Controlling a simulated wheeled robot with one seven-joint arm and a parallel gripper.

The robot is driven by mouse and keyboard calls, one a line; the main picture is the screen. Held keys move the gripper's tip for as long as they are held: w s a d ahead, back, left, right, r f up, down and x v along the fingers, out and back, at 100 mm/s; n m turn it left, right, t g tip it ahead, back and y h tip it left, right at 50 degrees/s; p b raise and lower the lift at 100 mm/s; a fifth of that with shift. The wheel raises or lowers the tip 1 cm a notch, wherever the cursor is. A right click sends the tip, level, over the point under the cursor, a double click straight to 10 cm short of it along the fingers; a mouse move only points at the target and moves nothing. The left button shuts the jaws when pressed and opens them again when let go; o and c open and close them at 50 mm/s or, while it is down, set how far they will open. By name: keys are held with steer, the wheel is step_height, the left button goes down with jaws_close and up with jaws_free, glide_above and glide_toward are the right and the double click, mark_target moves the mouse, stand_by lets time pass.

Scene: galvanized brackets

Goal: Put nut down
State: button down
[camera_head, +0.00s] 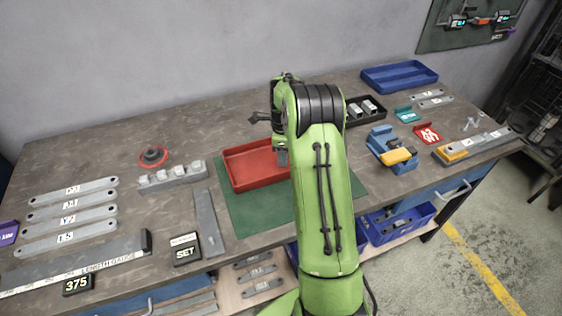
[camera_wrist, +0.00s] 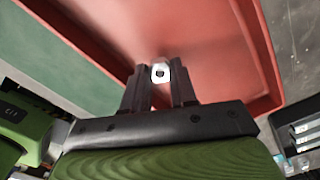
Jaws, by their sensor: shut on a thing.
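The nut (camera_wrist: 159,73) is a small pale metal piece with a dark hole. In the wrist view it sits between the fingertips of my gripper (camera_wrist: 160,77), which is shut on it. A red tray (camera_wrist: 215,50) lies beneath and behind the nut in that view. In the head view the red tray (camera_head: 240,175) stands on a green mat (camera_head: 245,208). My gripper (camera_head: 281,150) is at the right side of the tray there, partly hidden by my green arm. The nut cannot be made out in the head view. I cannot tell its exact height above the tray floor.
A rack of pale blocks (camera_head: 170,178) and a flat bar (camera_head: 208,222) lie left of the mat. A black tray with blocks (camera_head: 365,110) and a blue vise (camera_head: 390,148) stand to the right. A blue tray (camera_head: 400,76) is at the back.

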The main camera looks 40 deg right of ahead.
steer(key=shift+f, duration=1.1)
steer(key=c, duration=0.9)
jaws_free()
steer(key=shift+f, duration=0.15)
